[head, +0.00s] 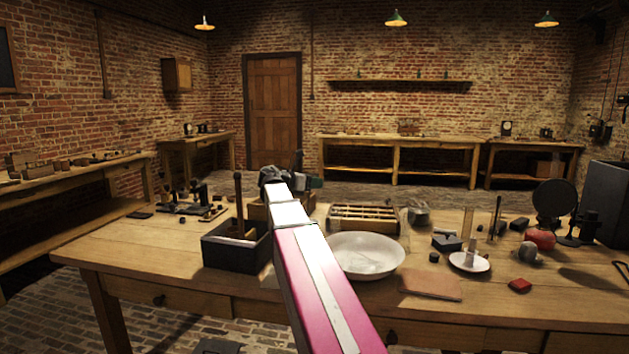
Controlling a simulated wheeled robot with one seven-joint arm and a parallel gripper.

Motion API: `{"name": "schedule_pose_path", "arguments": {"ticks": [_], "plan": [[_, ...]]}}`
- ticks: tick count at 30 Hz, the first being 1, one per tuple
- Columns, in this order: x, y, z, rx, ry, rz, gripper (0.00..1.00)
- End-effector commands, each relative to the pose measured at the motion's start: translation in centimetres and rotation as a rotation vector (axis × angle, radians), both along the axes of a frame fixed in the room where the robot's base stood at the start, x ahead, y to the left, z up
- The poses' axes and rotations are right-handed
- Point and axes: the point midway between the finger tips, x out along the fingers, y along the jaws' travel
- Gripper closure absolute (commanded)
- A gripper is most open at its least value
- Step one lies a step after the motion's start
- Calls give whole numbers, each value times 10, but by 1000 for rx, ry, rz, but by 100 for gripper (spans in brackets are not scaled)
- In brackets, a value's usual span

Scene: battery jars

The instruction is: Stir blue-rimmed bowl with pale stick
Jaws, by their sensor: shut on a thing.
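A wide white bowl (366,252) stands at the middle of the near table, just right of my arm. I cannot make out a blue rim on it, and my arm covers its left edge. My gripper (272,177) is at the far end of my arm, up and left of the bowl in the picture. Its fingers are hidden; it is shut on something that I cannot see. I cannot pick out a pale stick. A dark brown upright stick (238,200) stands at the dark open box (222,252) left of my arm.
A compartmented wooden tray (362,219) lies behind the bowl. A brown flat pad (431,284) and a small white dish (469,262) are to its right. A red round object (540,238) and a dark disc on a stand (553,201) are farther right. Bare tabletop (150,248) shows at left.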

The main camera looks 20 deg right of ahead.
Motion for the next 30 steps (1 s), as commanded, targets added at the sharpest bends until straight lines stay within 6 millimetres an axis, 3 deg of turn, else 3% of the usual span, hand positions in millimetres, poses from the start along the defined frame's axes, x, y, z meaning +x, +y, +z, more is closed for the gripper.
{"name": "schedule_pose_path", "arguments": {"ticks": [13,30], "plan": [[3,-6,-31,0,1,1,100],[-1,2,-67,0,1,1,100]]}}
